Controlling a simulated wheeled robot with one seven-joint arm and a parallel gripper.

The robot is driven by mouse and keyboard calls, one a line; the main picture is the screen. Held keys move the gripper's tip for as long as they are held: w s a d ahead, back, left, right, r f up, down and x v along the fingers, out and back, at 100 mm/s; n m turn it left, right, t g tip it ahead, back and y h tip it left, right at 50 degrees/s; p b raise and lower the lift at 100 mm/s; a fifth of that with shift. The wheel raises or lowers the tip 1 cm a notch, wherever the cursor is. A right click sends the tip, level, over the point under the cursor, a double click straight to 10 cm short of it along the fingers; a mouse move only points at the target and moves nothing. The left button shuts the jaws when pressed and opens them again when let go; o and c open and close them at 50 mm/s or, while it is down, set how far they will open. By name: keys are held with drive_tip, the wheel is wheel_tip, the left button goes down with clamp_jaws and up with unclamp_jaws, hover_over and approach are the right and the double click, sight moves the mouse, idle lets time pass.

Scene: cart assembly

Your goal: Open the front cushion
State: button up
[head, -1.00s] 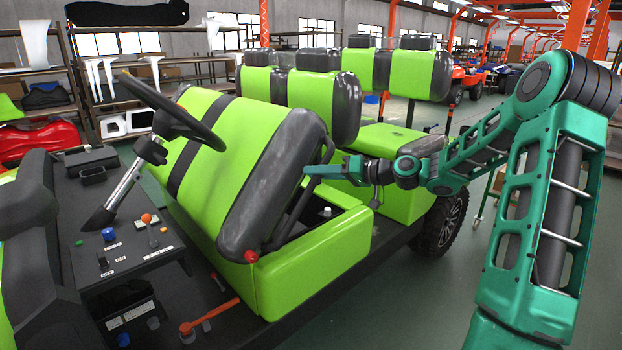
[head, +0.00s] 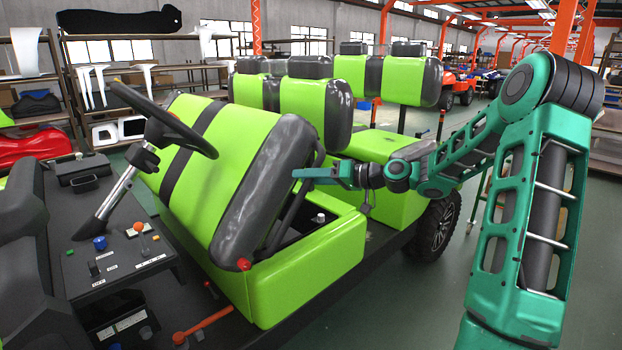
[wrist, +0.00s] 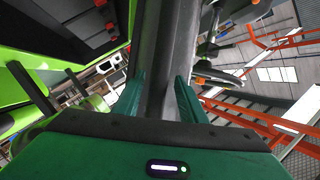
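The front cushion (head: 222,165) is bright green with dark stripes and a dark grey side. It is tilted up from the green seat base (head: 310,262), and the dark space under it shows. My gripper (head: 305,173) is at the raised right edge of the cushion, by a dark bar there. In the wrist view, the fingers (wrist: 158,98) of my gripper stand apart on either side of a dark grey edge that runs up between them. I cannot tell whether both fingers touch it.
The steering wheel (head: 165,120) and a control panel (head: 125,262) with levers are on the left. Rear green seats (head: 318,105) stand behind the front cushion. A black wheel (head: 436,225) is below my arm. The green floor at the right is mostly clear.

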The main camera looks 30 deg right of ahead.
drive_tip(key=v, duration=1)
drive_tip(key=shift+s+d, duration=0.15)
drive_tip(key=shift+s, duration=0.05)
drive_tip(key=s+a+f+g+h, duration=0.55)
drive_tip(key=s+f, duration=0.35)
drive_tip(key=f, duration=0.2)
drive_tip(key=s+d+m+g+h, duration=0.2)
drive_tip(key=s+m+g, duration=0.1)
drive_tip(key=s, duration=1.1)
drive_tip(key=s+d+m+g+h, duration=0.2)
drive_tip(key=s+m+g+h, duration=0.1)
drive_tip(key=s, duration=1.2)
drive_tip(key=shift+r+m, duration=0.4)
drive_tip(key=shift+m, duration=0.1)
drive_tip(key=shift+g, duration=0.25)
